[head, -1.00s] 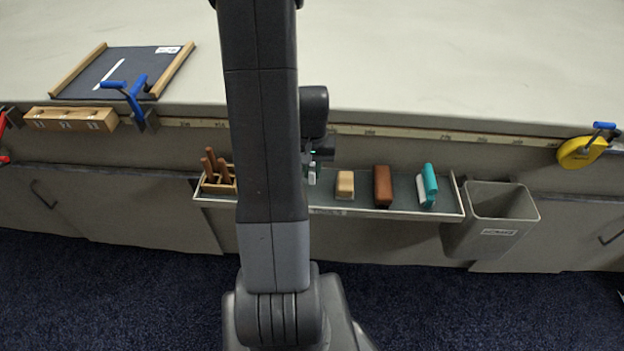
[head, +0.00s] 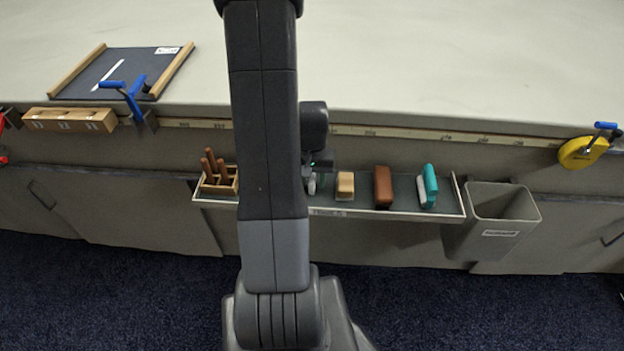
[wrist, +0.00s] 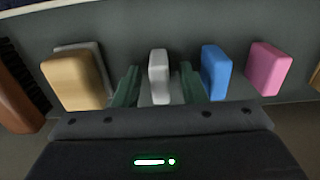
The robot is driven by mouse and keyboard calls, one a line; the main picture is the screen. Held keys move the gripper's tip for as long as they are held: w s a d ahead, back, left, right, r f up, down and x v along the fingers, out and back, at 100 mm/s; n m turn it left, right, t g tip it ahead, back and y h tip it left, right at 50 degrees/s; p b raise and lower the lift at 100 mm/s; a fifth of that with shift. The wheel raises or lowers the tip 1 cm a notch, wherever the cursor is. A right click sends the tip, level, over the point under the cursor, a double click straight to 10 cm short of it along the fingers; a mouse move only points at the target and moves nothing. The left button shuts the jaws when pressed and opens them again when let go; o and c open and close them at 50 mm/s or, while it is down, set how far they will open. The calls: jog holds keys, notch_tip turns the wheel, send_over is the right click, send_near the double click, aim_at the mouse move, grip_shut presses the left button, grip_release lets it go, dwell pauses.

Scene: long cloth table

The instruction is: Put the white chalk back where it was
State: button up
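The white chalk (wrist: 159,72) is a small pale block between my gripper's two dark green fingers in the wrist view. My gripper (wrist: 158,84) is open, with a visible gap on each side of the chalk. In the head view the chalk (head: 311,185) shows as a small white spot under my gripper, at the tray (head: 330,211). My arm hides part of the tray there. In the wrist view a blue chalk (wrist: 216,72) and a pink chalk (wrist: 269,68) stand to the right of the white one.
A tan block (head: 345,184), a brown eraser (head: 383,187) and a teal-and-white item (head: 430,184) lie in the tray to the right. A wooden holder (head: 218,185) with brown handles is at its left. A grey bin (head: 490,225) hangs beyond the tray's right end.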

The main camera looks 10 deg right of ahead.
aim_at(312, 178)
jog(key=shift+r, duration=0.1)
notch_tip(312, 178, up, 12)
jog(key=p, duration=0.2)
dwell(0.5)
notch_tip(312, 178, down, 12)
jog(key=shift+b, duration=0.9)
jog(key=shift+w+r, duration=0.1)
jog(key=shift+r, duration=0.2)
jog(key=shift+r+p, duration=0.3)
jog(key=shift+r, duration=1.3)
jog(key=shift+f, duration=0.1)
